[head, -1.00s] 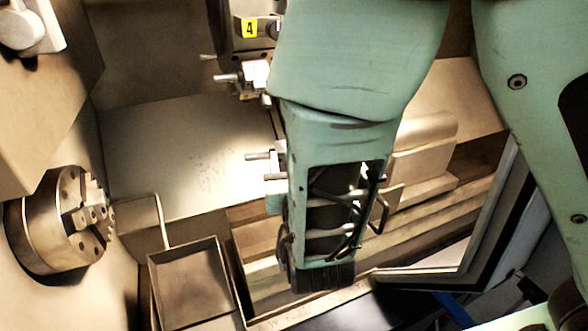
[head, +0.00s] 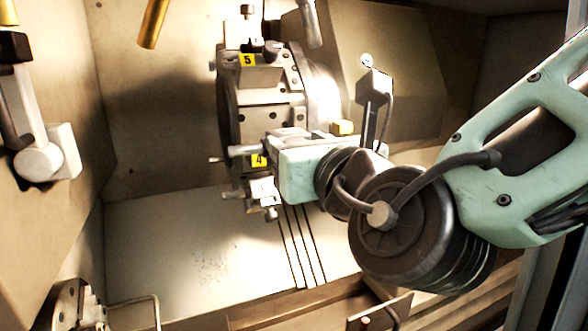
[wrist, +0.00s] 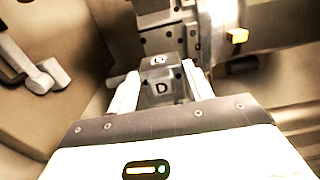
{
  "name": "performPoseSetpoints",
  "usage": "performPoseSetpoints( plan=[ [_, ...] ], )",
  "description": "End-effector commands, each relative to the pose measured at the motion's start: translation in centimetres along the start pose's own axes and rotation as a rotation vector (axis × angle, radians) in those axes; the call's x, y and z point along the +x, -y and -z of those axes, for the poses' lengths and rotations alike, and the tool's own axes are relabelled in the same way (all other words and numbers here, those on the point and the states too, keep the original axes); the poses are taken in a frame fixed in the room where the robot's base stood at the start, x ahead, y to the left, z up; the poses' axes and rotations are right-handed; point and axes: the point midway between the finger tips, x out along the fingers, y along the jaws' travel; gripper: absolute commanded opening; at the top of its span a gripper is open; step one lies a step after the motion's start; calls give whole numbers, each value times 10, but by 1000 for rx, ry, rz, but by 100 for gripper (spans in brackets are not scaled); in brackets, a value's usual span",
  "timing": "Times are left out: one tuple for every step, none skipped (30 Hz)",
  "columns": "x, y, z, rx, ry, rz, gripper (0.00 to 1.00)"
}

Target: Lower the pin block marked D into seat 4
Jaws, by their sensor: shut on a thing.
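The pin block marked D (wrist: 162,88) is between the two light fingers of my gripper (wrist: 161,72) in the wrist view, and the gripper is shut on it. The letter D faces the wrist camera, and a second round mark shows on the block's upper face. In the head view my gripper (head: 258,148) reaches left to the turret, close to the yellow label 4 (head: 258,160) of seat 4. The block is hard to make out there. I cannot tell whether it touches the seat, which is largely covered by my gripper.
The turret (head: 230,105) carries a yellow label 5 (head: 247,60) above, with tool holders around it. Metal holders (head: 262,195) stick out below label 4. A grey fixture (head: 45,155) stands at the left wall, with the chuck (head: 70,305) low left.

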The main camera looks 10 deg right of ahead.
Motion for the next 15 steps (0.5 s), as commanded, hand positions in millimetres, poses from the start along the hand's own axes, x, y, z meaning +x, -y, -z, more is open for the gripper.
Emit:
performPoseSetpoints(
  plan=[
    [-2, 1, -11, 6, 9, -3, 0],
    [-3, 1, -14, 5, 9, -5, 0],
    [-4, 1, -16, 5, 8, -7, 0],
    [-5, 1, -18, 5, 7, -9, 0],
    [-5, 2, -19, 5, 7, -10, 0],
    [-6, 2, -21, 4, 7, -12, 0],
    [-6, 2, -22, 3, 7, -13, 0],
    [-6, 2, -22, 3, 7, -13, 0],
    [-6, 2, -23, 2, 7, -14, 0],
    [-6, 2, -24, 2, 6, -14, 0],
    [-6, 2, -24, 2, 6, -13, 0],
    [-5, 2, -24, 2, 6, -13, 0],
    [-4, 2, -24, 2, 6, -13, 0],
    [-3, 2, -24, 2, 5, -12, 0],
    [-2, 2, -25, 1, 5, -12, 0]
  ],
)
